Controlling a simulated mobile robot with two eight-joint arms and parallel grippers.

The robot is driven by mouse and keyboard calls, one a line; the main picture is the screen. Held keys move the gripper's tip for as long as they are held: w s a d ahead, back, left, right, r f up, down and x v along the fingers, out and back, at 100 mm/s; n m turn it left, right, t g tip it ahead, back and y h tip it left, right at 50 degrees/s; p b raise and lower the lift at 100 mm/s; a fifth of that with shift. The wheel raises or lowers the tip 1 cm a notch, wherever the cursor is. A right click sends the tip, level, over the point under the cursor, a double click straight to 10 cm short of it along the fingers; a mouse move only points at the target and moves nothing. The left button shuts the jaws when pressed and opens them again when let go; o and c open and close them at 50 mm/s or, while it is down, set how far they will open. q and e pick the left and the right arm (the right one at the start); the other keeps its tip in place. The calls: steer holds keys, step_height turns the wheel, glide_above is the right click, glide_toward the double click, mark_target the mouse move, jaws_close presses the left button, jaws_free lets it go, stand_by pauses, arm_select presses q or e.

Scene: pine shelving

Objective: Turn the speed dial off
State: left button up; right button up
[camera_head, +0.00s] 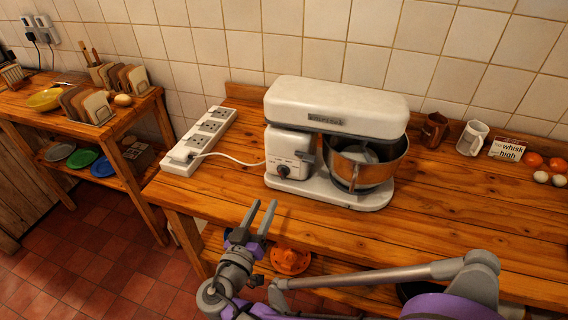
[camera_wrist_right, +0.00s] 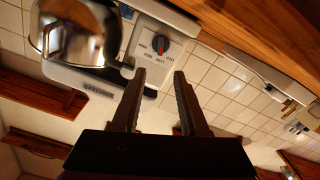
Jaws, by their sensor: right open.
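The white stand mixer (camera_head: 335,105) stands on the pine worktop with a steel bowl (camera_head: 368,160) under its head. Its speed dial (camera_head: 283,171) is a small dark knob low on the front of the mixer's left part. In the right wrist view, which looks upside down, the dial (camera_wrist_right: 160,44) shows a red pointer mark with small labels around it. My right gripper (camera_head: 262,207) is open and empty, in front of and below the dial. In the wrist view its fingertips (camera_wrist_right: 160,74) are apart, with the dial between and beyond them. My left gripper is out of view.
A white power strip (camera_head: 203,138) lies left of the mixer, its cord running to it. A brown mug (camera_head: 433,130), white mug (camera_head: 472,138), small sign (camera_head: 507,149) and eggs are at right. An orange object (camera_head: 290,260) sits below the worktop edge. A side shelf stands left.

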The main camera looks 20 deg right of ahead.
mark_target(279, 172)
steer(key=x, duration=1.1)
jaws_close()
